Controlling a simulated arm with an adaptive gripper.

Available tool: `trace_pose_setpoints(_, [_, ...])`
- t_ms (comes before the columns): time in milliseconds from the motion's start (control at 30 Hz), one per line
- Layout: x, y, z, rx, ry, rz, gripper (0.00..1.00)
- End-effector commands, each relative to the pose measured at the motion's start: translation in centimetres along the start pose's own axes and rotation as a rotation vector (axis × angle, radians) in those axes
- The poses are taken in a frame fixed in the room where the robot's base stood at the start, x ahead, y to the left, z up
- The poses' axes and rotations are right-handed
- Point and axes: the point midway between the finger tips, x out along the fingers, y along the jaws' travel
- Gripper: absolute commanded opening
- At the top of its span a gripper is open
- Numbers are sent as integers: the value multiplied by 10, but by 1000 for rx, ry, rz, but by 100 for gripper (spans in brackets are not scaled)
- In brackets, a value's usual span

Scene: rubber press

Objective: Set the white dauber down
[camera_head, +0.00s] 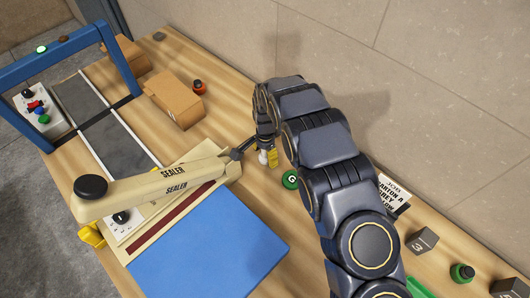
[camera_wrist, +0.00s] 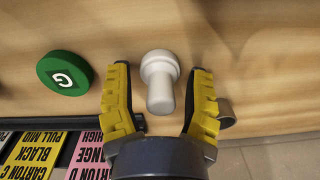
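The white dauber (camera_wrist: 159,72) is between the two yellow-padded fingers of my gripper (camera_wrist: 160,95) in the wrist view. It has a rounded, wider head and a narrower body. Wood shows between it and each finger, so the fingers are open and do not appear to grip it. In the head view a small white part of the dauber (camera_head: 263,158) shows beside the yellow finger of my gripper (camera_head: 268,157), low over the wooden table (camera_head: 222,112). My arm hides much of this spot. I cannot tell exactly how its base meets the table.
A green round piece marked G (camera_wrist: 64,73) lies left of the gripper in the wrist view. Lettered carton cards (camera_wrist: 40,152) are nearby. The beige sealer (camera_head: 170,183), blue pad (camera_head: 210,250) and cardboard boxes (camera_head: 176,98) stand left of my arm. A wall (camera_head: 420,70) borders the table.

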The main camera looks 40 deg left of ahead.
Motion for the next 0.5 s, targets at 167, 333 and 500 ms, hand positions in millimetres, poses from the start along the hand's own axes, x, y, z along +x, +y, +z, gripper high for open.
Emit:
trace_pose_setpoints(167, [0, 0, 0, 0, 0, 0, 51])
trace_pose_setpoints(333, [-2, 0, 0, 0, 0, -1, 51])
trace_pose_setpoints(500, [-14, -1, -1, -1, 2, -2, 51])
